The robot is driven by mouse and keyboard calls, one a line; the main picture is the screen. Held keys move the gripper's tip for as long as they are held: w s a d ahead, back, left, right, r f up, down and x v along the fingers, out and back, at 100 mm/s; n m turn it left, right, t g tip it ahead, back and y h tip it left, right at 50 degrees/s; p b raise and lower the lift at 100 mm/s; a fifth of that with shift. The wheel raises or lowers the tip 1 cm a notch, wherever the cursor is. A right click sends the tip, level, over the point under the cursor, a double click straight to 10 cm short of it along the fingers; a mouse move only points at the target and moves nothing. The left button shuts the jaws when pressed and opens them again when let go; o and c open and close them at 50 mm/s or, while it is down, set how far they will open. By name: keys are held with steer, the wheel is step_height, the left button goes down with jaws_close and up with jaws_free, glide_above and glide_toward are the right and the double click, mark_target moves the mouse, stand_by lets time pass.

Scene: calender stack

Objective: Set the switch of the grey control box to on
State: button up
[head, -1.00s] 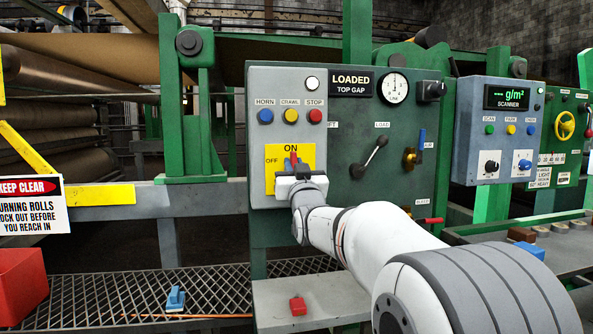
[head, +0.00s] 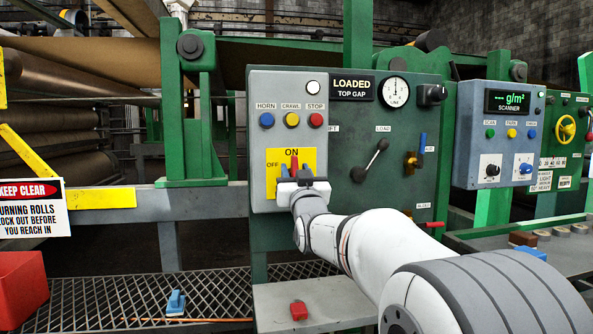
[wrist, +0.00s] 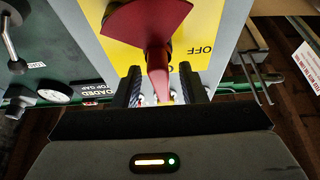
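The grey control box (head: 262,140) has a yellow switch plate (head: 309,157) marked ON at the top and OFF at the left. The red switch handle (head: 294,160) points up toward ON. In the wrist view, which is turned over, the red handle (wrist: 158,70) points down at the partly hidden ON, with OFF to its right. My gripper (head: 295,172) is at the lower part of the plate. Its two black fingers (wrist: 161,84) stand apart on either side of the handle, with a gap on both sides. The gripper hides the plate's lower part.
Blue, yellow and red buttons (head: 292,120) sit above the plate. A dark green panel with a load lever (head: 370,161) and a brass valve (head: 411,160) is to the right. A grey ledge with a red block (head: 298,310) lies below.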

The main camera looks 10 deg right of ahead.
steer(key=v, duration=0.6)
steer(key=shift+s, duration=0.4)
steer(key=s+a+f+g+p, duration=0.1)
steer(key=s+f+g+p, duration=0.1)
steer(key=s+g+p, duration=1.8)
steer(key=shift+s+p, duration=5.65)
steer(key=shift+s, duration=0.2)
